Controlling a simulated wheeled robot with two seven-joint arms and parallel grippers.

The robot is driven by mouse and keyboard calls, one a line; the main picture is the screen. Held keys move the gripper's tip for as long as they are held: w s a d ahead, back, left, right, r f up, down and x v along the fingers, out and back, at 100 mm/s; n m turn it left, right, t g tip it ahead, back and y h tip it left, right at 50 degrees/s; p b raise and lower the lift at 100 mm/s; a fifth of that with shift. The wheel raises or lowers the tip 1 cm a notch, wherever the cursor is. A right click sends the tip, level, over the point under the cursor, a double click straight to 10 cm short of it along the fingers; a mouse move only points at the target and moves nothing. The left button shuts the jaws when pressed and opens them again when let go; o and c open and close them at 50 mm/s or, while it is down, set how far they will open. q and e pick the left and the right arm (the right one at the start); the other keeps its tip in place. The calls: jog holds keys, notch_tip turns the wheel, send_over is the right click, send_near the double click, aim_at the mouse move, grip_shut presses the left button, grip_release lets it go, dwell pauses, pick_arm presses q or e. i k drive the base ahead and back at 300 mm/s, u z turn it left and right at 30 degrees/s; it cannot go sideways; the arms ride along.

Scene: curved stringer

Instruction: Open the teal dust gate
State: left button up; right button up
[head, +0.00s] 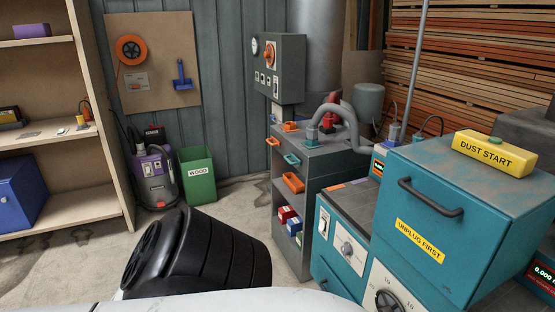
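A teal fitting (312,134) sits at the end of a grey hose on top of the grey cabinet, beside a red part. A second blue-teal fitting (392,133) stands at the foot of a grey pipe behind the teal machine. Which of these is the dust gate, and whether it is open or shut, I cannot tell. Neither of my grippers is in view. A large black ribbed part and a white surface at the bottom look like my own body and hide some floor.
The teal machine (437,218) with a black handle and a yellow dust start box (494,153) fills the right. The grey cabinet (335,168) stands left of it. A green bin (197,175), a vacuum (155,178) and a shelf (82,207) are at left. Some floor is free between.

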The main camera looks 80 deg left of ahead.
aim_at(297, 161)
jog(key=u, duration=2.95)
jog(key=i, duration=0.75)
jog(key=u, duration=0.45)
jog(key=i, duration=1.7)
jog(key=z, duration=0.7)
